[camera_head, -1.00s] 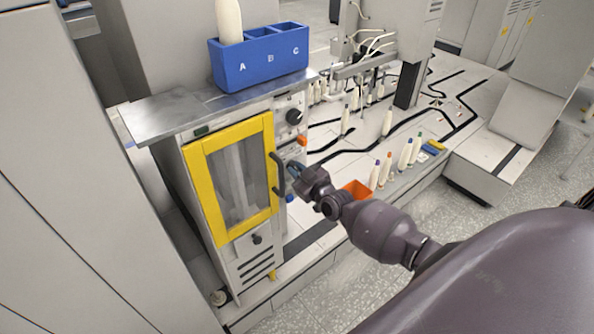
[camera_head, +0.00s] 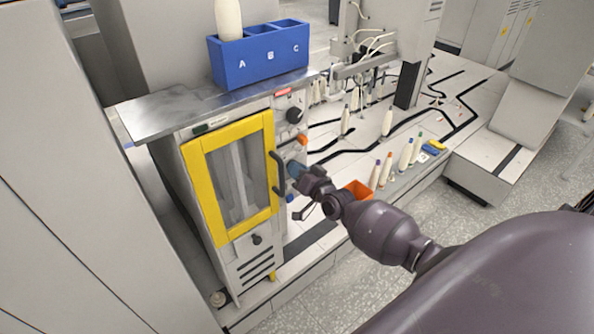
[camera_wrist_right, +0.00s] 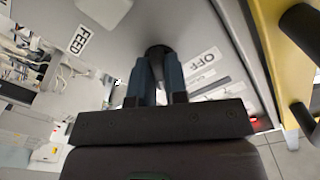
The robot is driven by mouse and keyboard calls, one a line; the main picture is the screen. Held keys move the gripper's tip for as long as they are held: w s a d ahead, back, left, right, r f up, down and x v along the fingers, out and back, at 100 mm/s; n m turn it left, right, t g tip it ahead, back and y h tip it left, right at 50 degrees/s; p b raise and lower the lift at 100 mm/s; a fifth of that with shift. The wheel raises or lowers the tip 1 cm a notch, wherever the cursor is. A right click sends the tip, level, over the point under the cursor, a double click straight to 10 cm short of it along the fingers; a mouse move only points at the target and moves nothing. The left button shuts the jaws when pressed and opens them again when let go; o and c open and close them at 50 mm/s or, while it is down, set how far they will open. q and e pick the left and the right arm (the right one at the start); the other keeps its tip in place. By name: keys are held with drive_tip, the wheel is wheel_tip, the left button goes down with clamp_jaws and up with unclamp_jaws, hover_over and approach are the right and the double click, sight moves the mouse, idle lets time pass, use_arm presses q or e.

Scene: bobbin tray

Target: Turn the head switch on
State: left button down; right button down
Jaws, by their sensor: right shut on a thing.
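The yellow-framed machine cabinet (camera_head: 188,170) stands at left centre, with a narrow control panel (camera_head: 292,128) right of its door. My right gripper (camera_head: 294,170) is at the lower part of this panel. In the right wrist view, its two blue fingers (camera_wrist_right: 160,78) are closed around a black switch knob (camera_wrist_right: 157,51). An OFF label (camera_wrist_right: 202,63) is just right of the knob, and a FEED label (camera_wrist_right: 77,40) is further left. The fingers cover much of the knob, so its setting cannot be read. My left gripper is not in view.
The dark door handle (camera_head: 277,174) is close left of my right gripper. A round black dial (camera_head: 294,115) and an orange button (camera_head: 302,140) are above it. A blue A-B-C holder (camera_head: 262,67) stands on the cabinet top. An orange box (camera_head: 358,189) and several bobbins are right.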

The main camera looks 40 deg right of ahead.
drive_tip(key=shift+m, duration=0.9)
drive_tip(key=c, duration=1.1)
unclamp_jaws()
drive_tip(key=shift+c, duration=0.2)
drive_tip(key=shift+s, duration=0.1)
drive_tip(key=s, duration=1)
drive_tip(key=shift+s+d, duration=0.35)
drive_tip(key=shift+d, duration=0.1)
